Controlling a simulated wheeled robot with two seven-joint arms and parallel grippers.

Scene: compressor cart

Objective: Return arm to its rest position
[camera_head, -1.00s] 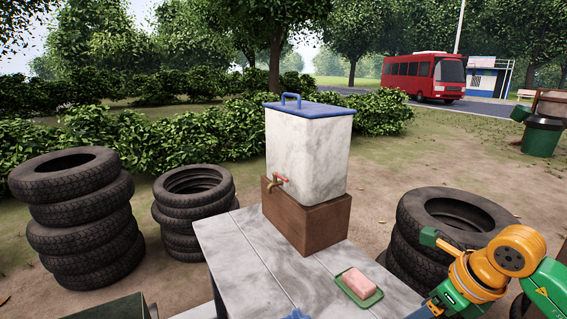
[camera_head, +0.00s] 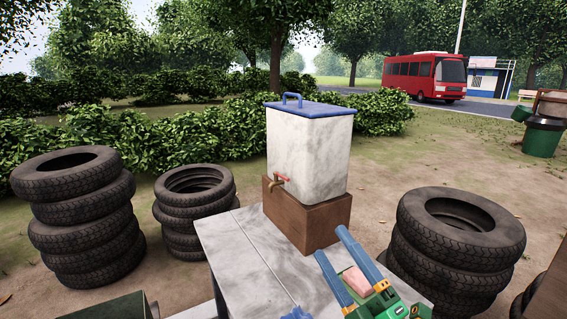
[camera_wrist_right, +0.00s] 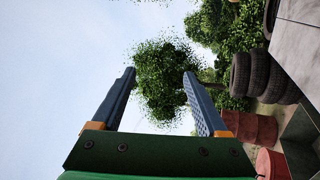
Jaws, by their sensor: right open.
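My right gripper (camera_head: 331,243) reaches in from the lower right in the head view, its two blue fingers spread apart and pointing up and left over the table. The fingers also show in the right wrist view (camera_wrist_right: 159,73), apart, with only sky and tree foliage between them. A pink soap bar (camera_head: 356,281) shows between the fingers in the head view, beyond them on the table; its green dish is mostly hidden. My left arm and gripper are not in view.
A white tank with a blue lid (camera_head: 308,150) and a tap stands on a brown block (camera_head: 320,220) on the grey table (camera_head: 235,250). Tire stacks stand left (camera_head: 75,210) and right (camera_head: 455,235). A small blue thing (camera_head: 297,314) at the bottom edge is unclear.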

